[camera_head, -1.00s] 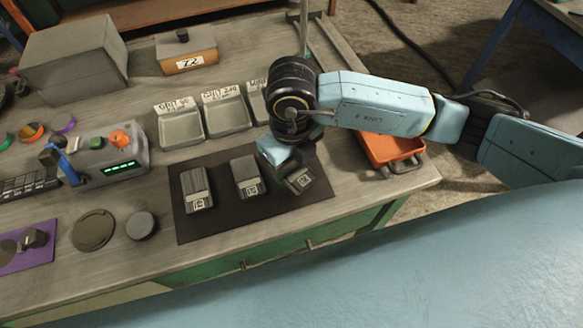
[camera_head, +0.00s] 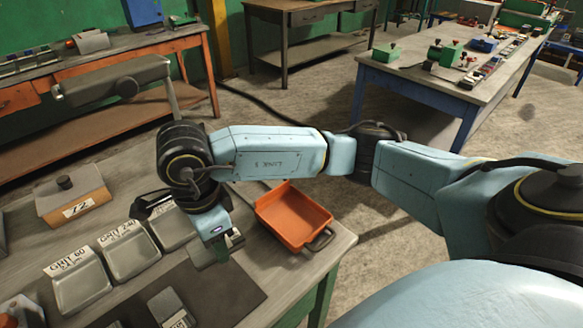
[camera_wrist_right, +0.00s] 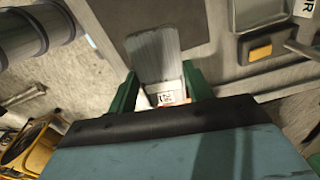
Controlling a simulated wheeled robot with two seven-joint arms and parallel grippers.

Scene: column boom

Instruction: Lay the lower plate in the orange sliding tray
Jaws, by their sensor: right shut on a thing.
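My right gripper (camera_head: 222,250) is shut on a grey plate. In the right wrist view the plate (camera_wrist_right: 157,58) sits between the green fingers (camera_wrist_right: 164,98), with a small white label at its near end. My left gripper is not in view.
Another grey block (camera_head: 168,308) lies on the dark mat (camera_head: 215,300). Grey labelled trays (camera_head: 130,257) stand left of the gripper, close to it. A box marked 72 (camera_head: 78,207) is further left. The bench surface between mat and orange tray is clear.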

